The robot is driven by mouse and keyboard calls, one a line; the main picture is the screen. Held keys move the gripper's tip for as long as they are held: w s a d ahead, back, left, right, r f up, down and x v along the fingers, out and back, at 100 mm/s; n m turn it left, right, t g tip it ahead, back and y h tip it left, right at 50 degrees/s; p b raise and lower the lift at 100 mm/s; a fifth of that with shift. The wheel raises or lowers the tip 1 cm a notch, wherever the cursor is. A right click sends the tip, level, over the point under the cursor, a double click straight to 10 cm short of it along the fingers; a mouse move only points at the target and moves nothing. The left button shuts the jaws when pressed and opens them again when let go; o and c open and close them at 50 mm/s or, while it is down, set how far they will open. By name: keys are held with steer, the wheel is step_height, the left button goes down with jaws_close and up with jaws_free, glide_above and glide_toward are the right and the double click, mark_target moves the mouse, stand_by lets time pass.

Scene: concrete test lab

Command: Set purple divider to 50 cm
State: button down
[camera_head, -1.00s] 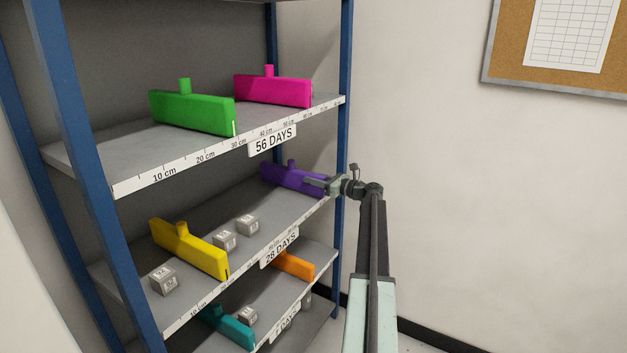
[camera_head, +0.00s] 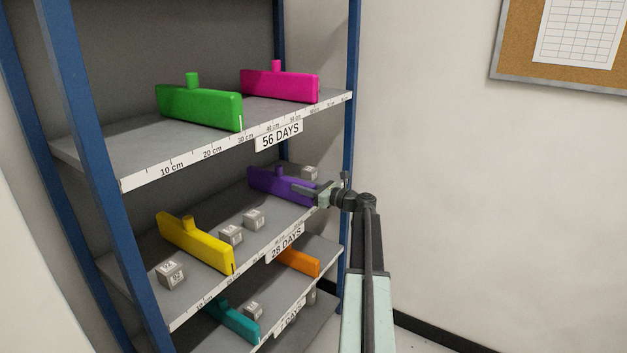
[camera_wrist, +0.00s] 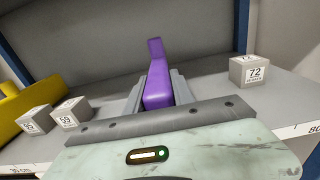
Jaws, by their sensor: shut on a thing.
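The purple divider (camera_head: 273,184) stands upright on the middle shelf (camera_head: 205,254), the one labelled 28 DAYS, toward its right part. My gripper (camera_head: 306,189) reaches in from the right and is shut on the front end of the purple divider. In the wrist view the purple divider (camera_wrist: 158,88) runs back between my gripper's two fingers (camera_wrist: 158,92), with its peg rising at the back. My gripper and arm hide part of the shelf's scale near the divider, so I cannot read its position.
Left of the divider are two grey cubes, marked 59 (camera_wrist: 70,113) and 55 (camera_wrist: 37,120), then the yellow divider (camera_head: 196,243). A cube marked 72 (camera_wrist: 252,71) stands to its right. The blue post (camera_head: 351,130) is close to my gripper. Green (camera_head: 200,106) and pink (camera_head: 281,86) dividers stand above.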

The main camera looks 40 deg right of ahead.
steer(key=a, duration=0.3)
steer(key=s+a, duration=0.1)
steer(key=a, duration=0.1)
steer(key=s+a, duration=0.1)
steer(key=a, duration=0.2)
steer(key=shift+a, duration=0.3)
steer(key=c, duration=1.1)
jaws_free()
steer(key=v, duration=0.8)
